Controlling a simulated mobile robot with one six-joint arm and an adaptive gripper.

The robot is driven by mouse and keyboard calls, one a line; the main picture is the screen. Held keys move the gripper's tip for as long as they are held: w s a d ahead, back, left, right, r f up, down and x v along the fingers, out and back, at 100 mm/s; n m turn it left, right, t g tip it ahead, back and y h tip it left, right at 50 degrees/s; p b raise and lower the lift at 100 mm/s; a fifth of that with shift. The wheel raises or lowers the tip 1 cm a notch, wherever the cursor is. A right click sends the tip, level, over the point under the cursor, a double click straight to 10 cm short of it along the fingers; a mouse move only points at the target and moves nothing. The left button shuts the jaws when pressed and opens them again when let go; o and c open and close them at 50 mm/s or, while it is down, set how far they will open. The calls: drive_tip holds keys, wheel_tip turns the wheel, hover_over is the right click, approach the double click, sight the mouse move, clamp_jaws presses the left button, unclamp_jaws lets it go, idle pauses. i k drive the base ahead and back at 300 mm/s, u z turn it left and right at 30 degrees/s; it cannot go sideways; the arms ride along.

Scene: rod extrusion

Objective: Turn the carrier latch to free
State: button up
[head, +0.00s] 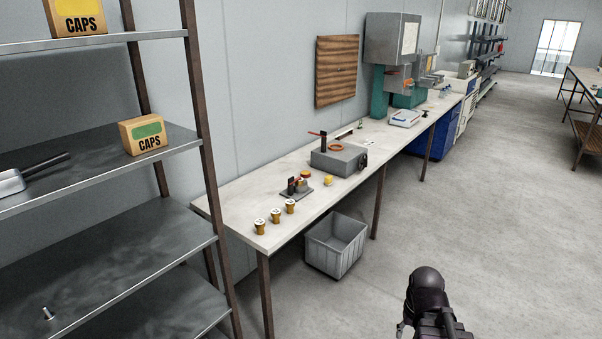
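No part can be made out for certain as the carrier latch. A green and grey machine (393,44) stands at the far part of the long bench, with a small orange-red part (392,72) on its front. Nearer, a grey box (340,160) has an upright post with a red lever (317,133) and an orange ring on top. A small dark fixture (297,189) with red parts sits closer on the bench. Part of my own arm, dark and rounded, shows at the bottom right, well away from the bench. My gripper is not visible.
The bench (235,208) carries several small capped jars (275,216) near its front end. A grey bin (337,244) stands on the floor by the bench. A metal shelf (90,157) with CAPS boxes (142,135) blocks the left.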

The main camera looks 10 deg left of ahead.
sight(291, 179)
drive_tip(key=z, duration=0.05)
drive_tip(key=i, duration=0.85)
drive_tip(key=u, duration=0.5)
drive_tip(key=i, duration=0.65)
drive_tip(key=u, duration=0.4)
